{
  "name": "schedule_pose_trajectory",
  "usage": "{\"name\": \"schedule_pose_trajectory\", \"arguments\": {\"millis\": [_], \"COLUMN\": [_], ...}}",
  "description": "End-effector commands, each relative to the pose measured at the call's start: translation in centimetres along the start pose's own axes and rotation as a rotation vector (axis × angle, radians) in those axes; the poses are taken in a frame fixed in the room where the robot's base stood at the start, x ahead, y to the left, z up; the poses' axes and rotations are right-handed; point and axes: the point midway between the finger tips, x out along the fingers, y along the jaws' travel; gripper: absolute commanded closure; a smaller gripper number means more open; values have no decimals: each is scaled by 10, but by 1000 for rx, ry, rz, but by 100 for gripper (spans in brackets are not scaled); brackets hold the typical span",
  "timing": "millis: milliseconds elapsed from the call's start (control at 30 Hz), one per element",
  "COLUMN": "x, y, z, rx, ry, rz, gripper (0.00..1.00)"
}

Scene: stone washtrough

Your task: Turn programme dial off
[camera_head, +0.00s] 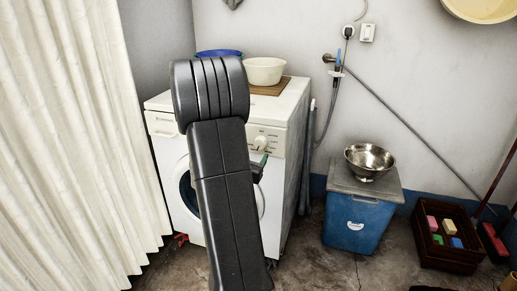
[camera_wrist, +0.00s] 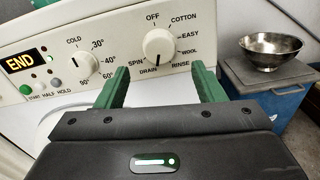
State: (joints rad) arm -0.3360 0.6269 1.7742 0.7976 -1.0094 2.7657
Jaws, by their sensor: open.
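The programme dial (camera_wrist: 158,45) is a round white knob on the washing machine's panel, ringed by labels from OFF at the top through COTTON, EASY, WOOL, RINSE, DRAIN and SPIN. A dark mark on its lower part seems to point down towards DRAIN. The dial also shows in the head view (camera_head: 261,142). My gripper (camera_wrist: 160,76) is open, its two green fingers below the dial, to left and right, with nothing between them. I cannot tell whether they touch the panel. In the head view my arm hides most of the gripper and part of the washing machine (camera_head: 160,103).
A temperature dial (camera_wrist: 88,64) and an END display (camera_wrist: 20,62) are left of the programme dial. A metal bowl (camera_head: 369,158) stands on a blue lidded bin (camera_head: 350,228) at right. A white basin (camera_head: 265,71) sits on the machine. A curtain (camera_head: 70,140) hangs at left.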

Motion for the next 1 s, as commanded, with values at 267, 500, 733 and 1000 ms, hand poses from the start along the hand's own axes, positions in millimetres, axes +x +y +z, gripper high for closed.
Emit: {"name": "schedule_pose_trajectory", "arguments": {"millis": [267,500,733,1000], "x": [48,61,61,61], "y": [0,0,0,0], "z": [0,0,0,0], "rx": [-1,-2,-2,-2], "ry": [0,1,1,1], "rz": [0,1,2,1], "gripper": [37,37,37,82]}}
